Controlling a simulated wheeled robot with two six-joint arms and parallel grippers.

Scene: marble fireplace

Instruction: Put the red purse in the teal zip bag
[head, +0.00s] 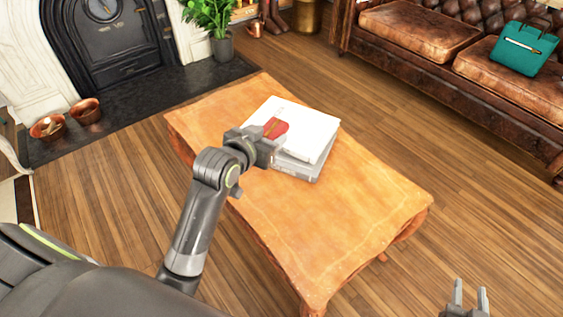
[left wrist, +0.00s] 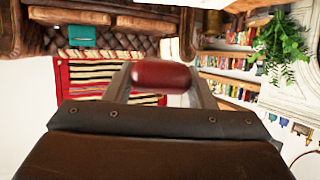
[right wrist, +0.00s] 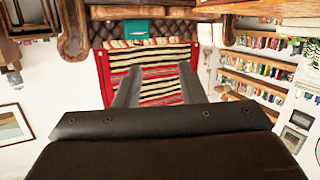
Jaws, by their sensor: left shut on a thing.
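The small red purse (head: 277,126) is at the fingertips of my left gripper (head: 270,138), over the white book on the coffee table. In the left wrist view the purse (left wrist: 160,75) sits between the two fingers, which are shut on it. I cannot tell whether it touches the book. The teal zip bag (head: 524,50) stands on the brown leather sofa at the upper right, with a light strip on its front. I cannot tell whether its top is open. My right gripper (head: 470,293) is empty at the bottom right, its fingers apart.
A stack of books (head: 318,135) lies on the orange-covered table (head: 345,225), whose near half is clear. The leather sofa (head: 420,32) stands beyond a strip of wood floor. Copper bowls (head: 48,127) and a potted plant (head: 221,47) are by the fireplace.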

